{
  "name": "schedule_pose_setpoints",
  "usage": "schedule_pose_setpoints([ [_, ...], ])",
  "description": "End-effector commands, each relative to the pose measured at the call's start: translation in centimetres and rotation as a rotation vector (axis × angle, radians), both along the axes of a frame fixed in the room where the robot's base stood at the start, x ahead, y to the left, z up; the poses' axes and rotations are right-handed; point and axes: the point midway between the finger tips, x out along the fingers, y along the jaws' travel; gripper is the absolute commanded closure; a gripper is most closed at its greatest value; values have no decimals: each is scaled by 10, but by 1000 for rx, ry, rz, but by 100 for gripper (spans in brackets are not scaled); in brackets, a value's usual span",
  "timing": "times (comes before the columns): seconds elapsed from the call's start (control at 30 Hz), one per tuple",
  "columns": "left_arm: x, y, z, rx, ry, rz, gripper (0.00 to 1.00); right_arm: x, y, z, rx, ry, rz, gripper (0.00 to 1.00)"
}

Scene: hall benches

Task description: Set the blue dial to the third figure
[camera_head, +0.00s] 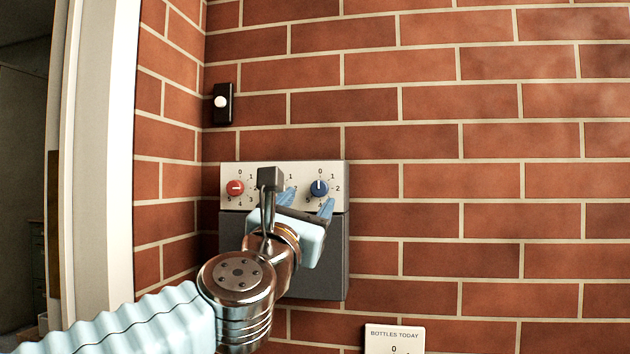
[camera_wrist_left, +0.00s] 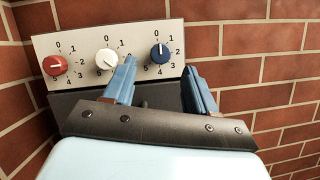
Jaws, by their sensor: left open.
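The blue dial (camera_head: 319,188) is the rightmost of three dials on a pale panel (camera_head: 338,168) fixed to the brick wall. Its white mark points up toward the 0; it also shows in the left wrist view (camera_wrist_left: 160,54), with figures around it. My left gripper (camera_head: 308,202) is open, its blue fingers just below the blue dial, one to each side. In the left wrist view the open fingers (camera_wrist_left: 160,86) point up at the panel with nothing between them. Part of the figures around the dial is hidden by the fingers. My right gripper is not in view.
A red dial (camera_head: 235,188) sits at the panel's left; a white dial (camera_wrist_left: 106,60) is in the middle, close to the left finger. A dark box (camera_head: 333,262) is below the panel.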

Motion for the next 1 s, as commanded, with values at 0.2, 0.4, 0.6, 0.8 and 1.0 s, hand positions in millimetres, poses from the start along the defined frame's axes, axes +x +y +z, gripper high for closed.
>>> schedule_pose_setpoints([
  [0.2,33,-11,17,0,1,-2,44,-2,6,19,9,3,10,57],
  [0.4,43,-14,19,1,-1,-1,44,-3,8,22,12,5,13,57],
  [0.6,44,-14,18,2,-2,0,44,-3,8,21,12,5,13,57],
  [0.8,43,-14,18,1,-1,0,68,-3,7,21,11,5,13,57],
  [1.0,43,-14,18,1,-1,0,99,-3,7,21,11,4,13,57],
])
